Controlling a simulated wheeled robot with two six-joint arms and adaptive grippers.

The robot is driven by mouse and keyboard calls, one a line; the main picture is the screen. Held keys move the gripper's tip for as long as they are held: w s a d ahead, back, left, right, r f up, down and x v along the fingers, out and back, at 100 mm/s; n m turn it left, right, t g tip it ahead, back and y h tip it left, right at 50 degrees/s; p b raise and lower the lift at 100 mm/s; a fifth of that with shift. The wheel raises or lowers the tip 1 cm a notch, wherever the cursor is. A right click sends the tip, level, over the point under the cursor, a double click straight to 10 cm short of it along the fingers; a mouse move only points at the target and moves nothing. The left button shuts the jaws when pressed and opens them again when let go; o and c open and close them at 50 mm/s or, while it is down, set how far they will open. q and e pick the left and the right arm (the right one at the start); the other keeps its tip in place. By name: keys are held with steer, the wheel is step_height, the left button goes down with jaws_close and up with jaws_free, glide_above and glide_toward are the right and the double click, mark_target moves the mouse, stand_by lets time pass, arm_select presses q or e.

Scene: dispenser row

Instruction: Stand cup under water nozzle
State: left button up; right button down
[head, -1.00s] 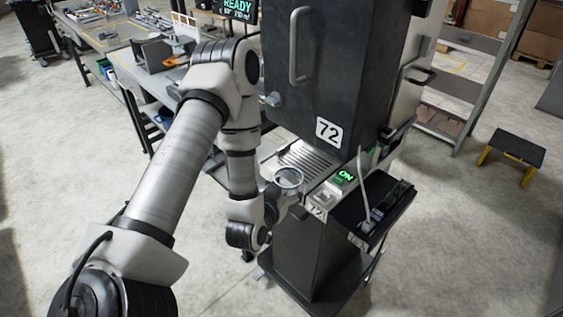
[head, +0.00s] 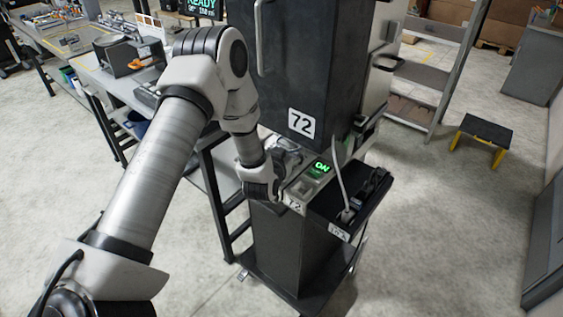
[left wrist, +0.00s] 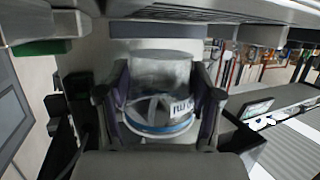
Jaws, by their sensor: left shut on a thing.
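The clear cup (left wrist: 160,88) shows in the left wrist view, with a blue band near its rim and printed lettering. My left gripper (left wrist: 163,100) is shut on it, one finger on each side. In the head view my left gripper (head: 282,158) is low at the front of the dark dispenser (head: 305,60), under its body and above the tray area. The cup is hard to make out there behind my wrist. The water nozzle is hidden, so I cannot tell whether the cup is under it or touches the tray. My right gripper is out of view.
A green-lit ON switch (head: 322,167) sits just right of my gripper. A cable (head: 341,185) hangs beside a black side bin (head: 362,195). A workbench (head: 95,62) stands at the left and a step stool (head: 484,135) at the right.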

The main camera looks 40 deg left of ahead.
arm_select(q)
steer(key=shift+f+b, duration=0.4)
steer(key=shift+f, duration=0.7)
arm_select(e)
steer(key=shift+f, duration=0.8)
arm_select(q)
steer(key=shift+s+f+b, duration=0.1)
steer(key=shift+f+b, duration=0.4)
steer(key=shift+f, duration=0.05)
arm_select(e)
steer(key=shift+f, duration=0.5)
arm_select(q)
steer(key=o, duration=1)
